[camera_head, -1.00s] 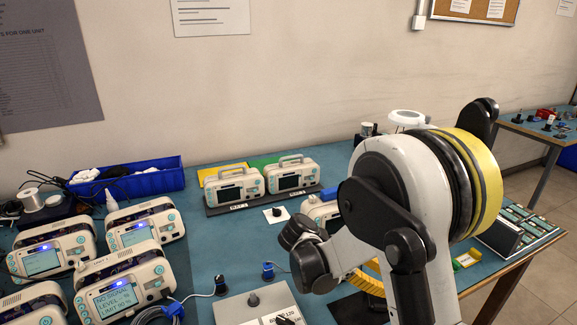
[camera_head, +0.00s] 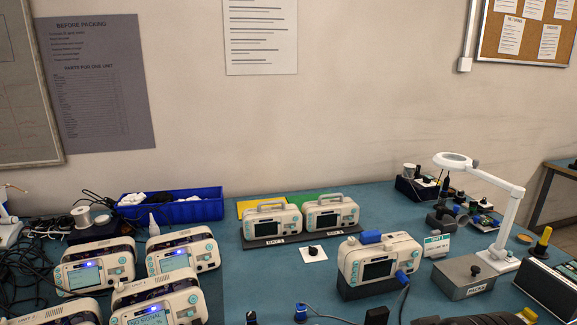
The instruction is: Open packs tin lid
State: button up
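The packs tin (camera_head: 462,289) is a grey metal box on the right part of the bench, with a small, hard-to-read white label on its front. Its flat lid (camera_head: 460,271) lies on top, with a dark round knob (camera_head: 475,270) standing up from it. The lid looks shut, and the inside of the tin is hidden.
A white lamp (camera_head: 508,225) stands behind the tin to the right. A monitor (camera_head: 352,259) with blue fittings and a cable stands to its left. Two monitors stand on a dark rack (camera_head: 300,236) farther back. A dark block (camera_head: 548,288) lies right of the tin.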

aim_at(468, 269)
jog(key=i+l+z, duration=0.75)
